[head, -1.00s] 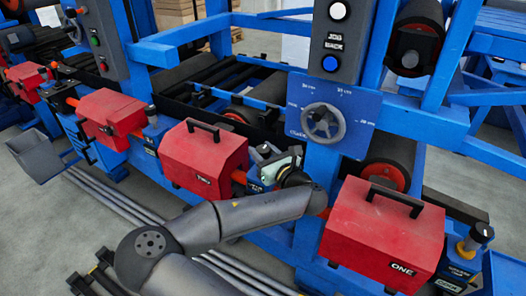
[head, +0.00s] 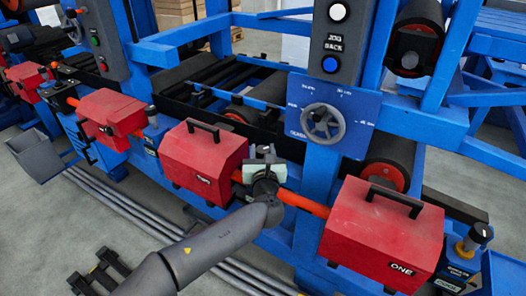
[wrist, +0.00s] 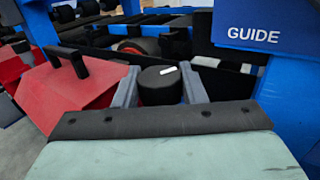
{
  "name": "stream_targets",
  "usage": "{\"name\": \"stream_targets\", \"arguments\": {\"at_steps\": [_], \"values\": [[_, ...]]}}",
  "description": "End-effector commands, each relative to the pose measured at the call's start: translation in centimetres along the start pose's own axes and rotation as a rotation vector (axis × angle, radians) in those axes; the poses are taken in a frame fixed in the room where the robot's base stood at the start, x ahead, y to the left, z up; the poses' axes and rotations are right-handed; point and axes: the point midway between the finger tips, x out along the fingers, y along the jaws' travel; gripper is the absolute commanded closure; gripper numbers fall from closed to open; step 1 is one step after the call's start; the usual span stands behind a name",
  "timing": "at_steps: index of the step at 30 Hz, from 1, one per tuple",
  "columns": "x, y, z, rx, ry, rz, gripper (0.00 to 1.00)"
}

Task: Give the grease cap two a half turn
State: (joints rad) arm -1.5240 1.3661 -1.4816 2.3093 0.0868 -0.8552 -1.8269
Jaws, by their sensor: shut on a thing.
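Grease cap two is the round black cap (wrist: 160,88) in the wrist view, with a short white mark on its top, towards the right of its middle. My gripper (wrist: 160,76) is shut on it, with one grey finger on its left side and one on its right. In the head view my gripper (head: 263,163) is just right of the red cover marked TWO (head: 204,158), and it mostly hides the cap and its blue housing there.
The red cover marked ONE (head: 382,232) stands to the right, with another yellow-necked black cap (head: 480,233) beside it. The blue guide panel with a handwheel (head: 323,122) is close behind my gripper. An orange shaft (head: 306,204) runs between the covers.

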Motion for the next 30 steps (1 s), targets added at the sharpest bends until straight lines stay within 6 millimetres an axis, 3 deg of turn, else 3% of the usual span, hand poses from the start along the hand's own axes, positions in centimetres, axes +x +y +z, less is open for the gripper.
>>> {"name": "stream_targets", "arguments": {"at_steps": [30], "values": [[0.27, 0.21, 0.4, 0.006, -0.012, -0.96, 0.85]]}}
